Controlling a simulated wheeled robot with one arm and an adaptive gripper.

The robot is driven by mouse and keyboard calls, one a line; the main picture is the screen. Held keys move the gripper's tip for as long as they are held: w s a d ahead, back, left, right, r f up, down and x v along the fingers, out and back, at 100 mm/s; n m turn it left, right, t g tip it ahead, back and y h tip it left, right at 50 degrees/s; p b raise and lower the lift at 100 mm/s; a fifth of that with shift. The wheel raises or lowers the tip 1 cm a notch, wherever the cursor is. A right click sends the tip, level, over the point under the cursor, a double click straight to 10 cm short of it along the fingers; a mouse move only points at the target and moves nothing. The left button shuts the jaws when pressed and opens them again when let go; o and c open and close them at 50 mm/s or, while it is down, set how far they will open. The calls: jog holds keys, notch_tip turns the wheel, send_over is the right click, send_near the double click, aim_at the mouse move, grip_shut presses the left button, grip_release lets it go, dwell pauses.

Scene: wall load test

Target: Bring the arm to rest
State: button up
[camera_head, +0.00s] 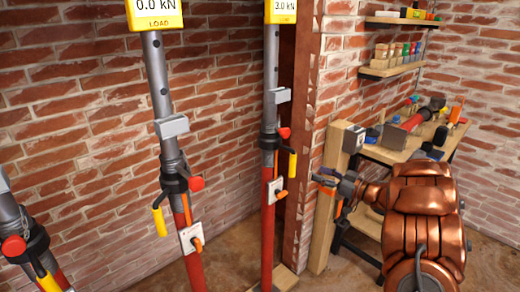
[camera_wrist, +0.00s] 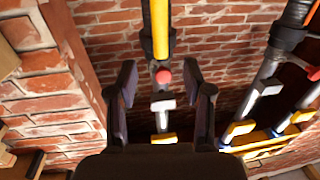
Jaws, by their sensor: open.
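My copper-coloured arm (camera_head: 425,205) reaches in from the right of the head view. My gripper (camera_head: 326,178) is at its end, pointing left, in front of or beside a wooden post (camera_head: 322,228); I cannot tell the gap. In the wrist view my gripper (camera_wrist: 159,70) has its two dark fingers spread, with nothing held between them. Beyond the fingers, a yellow handle (camera_wrist: 160,28) and a red knob (camera_wrist: 163,76) show, apparently on a prop against the brick wall.
A prop (camera_head: 269,200) shows 3.0 kN; another prop (camera_head: 157,75) shows 0.0 kN. A third prop (camera_head: 20,235) is cut off at left. A workbench (camera_head: 405,153) with tools and shelves (camera_head: 392,68) stand at right. Brick walls close the corner.

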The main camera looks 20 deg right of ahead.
jog(key=w+d+r+m+g+h+p, duration=0.1)
jog(key=w+d+r+m+h, duration=0.2)
jog(key=w+r+h, duration=0.5)
jog(key=s+a+r+m+g+h+p, duration=0.1)
jog(key=s+a+r+m+g+h, duration=0.25)
jog(key=s+h, duration=0.3)
jog(key=s+a+f+g+y+p, duration=0.1)
jog(key=s+a+g, duration=0.3)
jog(key=s+a, duration=0.7)
jog(key=s+a+f+n+g+y, duration=0.1)
jog(key=s+a+f+g+y, duration=0.2)
jog(key=s+a, duration=0.9)
jog(key=s+a+f+g+y+p, duration=0.1)
jog(key=s+a+f+g+y, duration=0.2)
jog(key=s+a+g, duration=0.3)
jog(key=s+a, duration=0.5)
jog(key=s, duration=0.7)
jog(key=shift+a+f+g+p, duration=0.15)
jog(key=shift+a+g+p, duration=0.05)
jog(key=shift+g+p, duration=0.15)
jog(key=shift+d+n, duration=0.1)
jog(key=shift+n, duration=0.15)
